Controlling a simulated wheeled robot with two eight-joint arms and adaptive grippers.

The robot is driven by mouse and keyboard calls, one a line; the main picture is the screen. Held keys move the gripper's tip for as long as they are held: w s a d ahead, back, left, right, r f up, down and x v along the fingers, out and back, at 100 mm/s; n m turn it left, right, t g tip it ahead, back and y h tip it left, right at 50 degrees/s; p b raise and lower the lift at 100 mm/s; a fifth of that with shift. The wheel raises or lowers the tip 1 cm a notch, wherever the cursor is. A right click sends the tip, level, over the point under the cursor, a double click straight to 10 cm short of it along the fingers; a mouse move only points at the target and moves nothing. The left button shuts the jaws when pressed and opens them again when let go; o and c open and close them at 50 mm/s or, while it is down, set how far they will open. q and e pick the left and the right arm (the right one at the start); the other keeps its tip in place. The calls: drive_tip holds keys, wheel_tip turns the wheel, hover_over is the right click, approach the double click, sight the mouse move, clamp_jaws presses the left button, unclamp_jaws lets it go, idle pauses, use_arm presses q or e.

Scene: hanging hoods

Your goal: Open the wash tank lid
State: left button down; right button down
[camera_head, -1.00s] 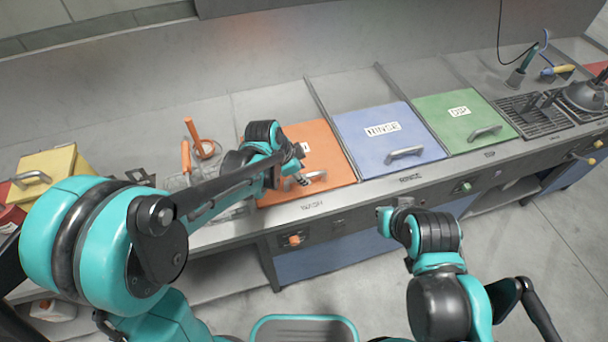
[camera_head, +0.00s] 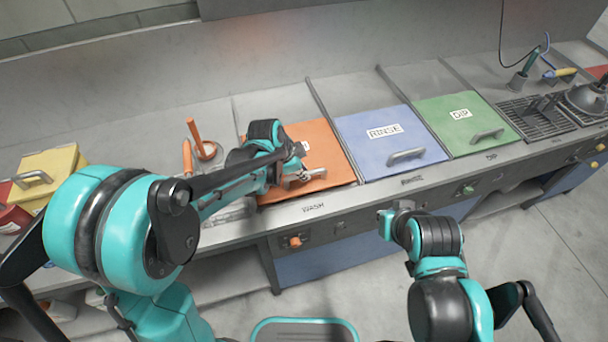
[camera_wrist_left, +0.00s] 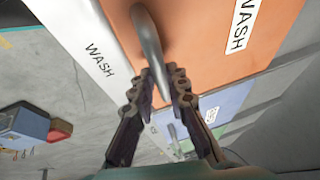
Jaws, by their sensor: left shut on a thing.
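The wash tank lid (camera_head: 322,152) is the orange panel left of centre in the head view, and it lies flat over its tank. It fills the upper part of the left wrist view (camera_wrist_left: 195,45), with a "WASH" label. Its grey bar handle (camera_head: 315,174) is near the front edge. My left gripper (camera_head: 297,176) is at the handle, partly hidden by its own wrist. In the left wrist view its fingers (camera_wrist_left: 161,92) are shut on the handle (camera_wrist_left: 149,42), one on each side. My right gripper (camera_head: 385,223) hangs in front of the counter, apart from the lids; its jaws are unclear.
The blue rinse lid (camera_head: 370,150) and green dip lid (camera_head: 455,135) lie closed to the right. A yellow box (camera_head: 50,165) and orange-handled tools (camera_head: 187,155) are at the left. A drain grate (camera_head: 540,115) is at the far right.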

use_arm(q)
drive_tip(key=w+a, duration=0.2)
drive_tip(key=w, duration=0.5)
drive_tip(key=w+a+p, duration=0.1)
drive_tip(key=w+a, duration=0.2)
drive_tip(key=w, duration=0.5)
drive_tip(key=w+a, duration=0.2)
drive_tip(key=w, duration=0.6)
drive_tip(key=shift+a+p, duration=0.25)
drive_tip(key=shift+p, duration=0.15)
drive_tip(key=c, duration=1.5)
unclamp_jaws()
drive_tip(key=v, duration=1.2)
